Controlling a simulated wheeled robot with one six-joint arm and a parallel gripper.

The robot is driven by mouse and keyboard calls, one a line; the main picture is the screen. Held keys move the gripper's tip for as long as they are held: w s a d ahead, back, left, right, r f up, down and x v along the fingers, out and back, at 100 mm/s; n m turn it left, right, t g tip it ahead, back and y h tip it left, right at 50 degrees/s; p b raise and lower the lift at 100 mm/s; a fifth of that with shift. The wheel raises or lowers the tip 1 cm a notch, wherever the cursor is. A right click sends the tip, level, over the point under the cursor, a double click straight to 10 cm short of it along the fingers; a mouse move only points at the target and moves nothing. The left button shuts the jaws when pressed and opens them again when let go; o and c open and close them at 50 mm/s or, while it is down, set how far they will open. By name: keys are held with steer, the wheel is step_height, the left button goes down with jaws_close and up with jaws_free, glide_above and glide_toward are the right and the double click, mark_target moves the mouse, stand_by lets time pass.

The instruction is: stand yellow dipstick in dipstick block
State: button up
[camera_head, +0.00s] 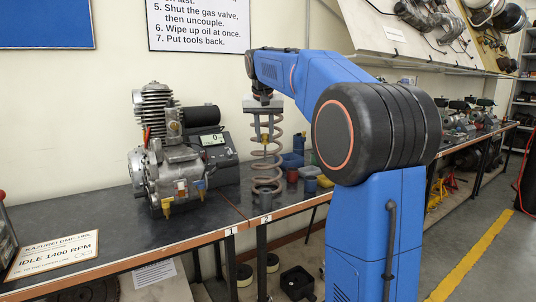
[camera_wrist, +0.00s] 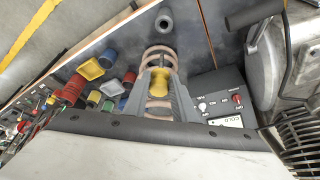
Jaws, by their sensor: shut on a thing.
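My gripper (camera_head: 265,135) points down over the bench, in line with a brown coil spring (camera_head: 266,165). Its grey fingers (camera_wrist: 157,82) are shut on the yellow dipstick, whose rounded yellow end (camera_wrist: 158,78) shows between them in the wrist view. A bit of the yellow also shows between the coils in the head view. The rest of the dipstick is hidden. The spring's pinkish coils (camera_wrist: 160,51) lie around and behind the fingertips in the wrist view. A grey round part with a dark hole (camera_wrist: 164,22) is near the bench edge; I cannot tell whether it is the dipstick block.
An engine (camera_head: 165,155) stands left on the bench, beside a dark control box (camera_head: 217,148). Blue, yellow and red bins and cups (camera_wrist: 92,68) lie on the other side. A sign (camera_head: 55,254) lies at the front left. Bare bench top (camera_head: 110,220) lies before the engine.

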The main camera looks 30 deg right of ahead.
glide_above(265, 192)
step_height(265, 192, down, 7)
steer(key=shift+s+f, duration=0.1)
steer(key=shift+f, duration=1.6)
steer(key=shift+f, duration=3.8)
stand_by(0.6)
steer(key=o, duration=1.1)
steer(key=v, duration=1.7)
steer(key=shift+r, duration=0.25)
